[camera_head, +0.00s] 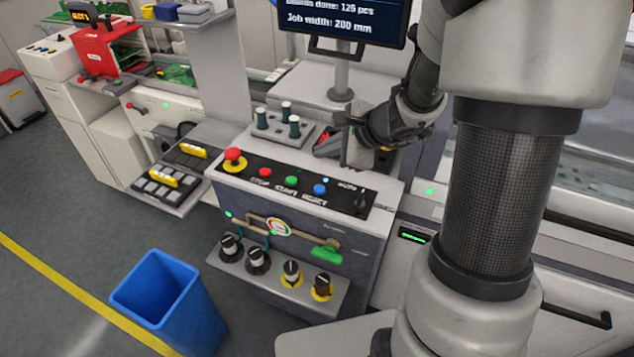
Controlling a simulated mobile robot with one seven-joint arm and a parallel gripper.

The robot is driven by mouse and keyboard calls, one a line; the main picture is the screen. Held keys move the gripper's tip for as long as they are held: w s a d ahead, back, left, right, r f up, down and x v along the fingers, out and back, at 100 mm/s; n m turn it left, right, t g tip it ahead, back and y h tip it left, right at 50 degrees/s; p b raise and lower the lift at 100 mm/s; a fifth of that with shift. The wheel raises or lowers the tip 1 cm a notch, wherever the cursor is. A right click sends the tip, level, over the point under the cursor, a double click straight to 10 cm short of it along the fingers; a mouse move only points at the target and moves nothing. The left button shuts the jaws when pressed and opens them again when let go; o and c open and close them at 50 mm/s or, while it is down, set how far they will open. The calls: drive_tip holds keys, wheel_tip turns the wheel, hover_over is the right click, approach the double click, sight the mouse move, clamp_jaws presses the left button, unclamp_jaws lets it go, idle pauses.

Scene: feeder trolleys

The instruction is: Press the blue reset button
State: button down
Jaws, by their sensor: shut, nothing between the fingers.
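The blue reset button (320,189) is on the black control panel (295,187) on top of the grey machine cabinet. A green button (291,181), a red button (265,171) and a large red mushroom button on a yellow base (233,158) sit in a row to its left. My gripper (349,160) is above and behind the panel's right part, to the upper right of the blue button and apart from it. Its fingers are shut and hold nothing. The blue button is in plain view.
A grey block with several capped posts (282,130) stands behind the panel. A monitor (345,20) stands at the back. A blue bin (165,300) stands on the floor at left.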

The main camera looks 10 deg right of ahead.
drive_tip(key=shift+f, duration=0.1)
drive_tip(key=b, duration=0.7)
hover_over(323, 191)
wheel_tip(323, 191, down, 8)
drive_tip(key=shift+r, duration=0.1)
drive_tip(key=shift+f+b, duration=0.4)
idle(1.4)
drive_tip(key=shift+f+b, duration=0.4)
drive_tip(key=shift+b, duration=0.2)
drive_tip(key=shift+f+b, duration=0.45)
drive_tip(key=shift+b, duration=0.1)
idle(0.5)
idle(0.3)
drive_tip(key=shift+r+p, duration=0.6)
drive_tip(key=shift+r, duration=0.25)
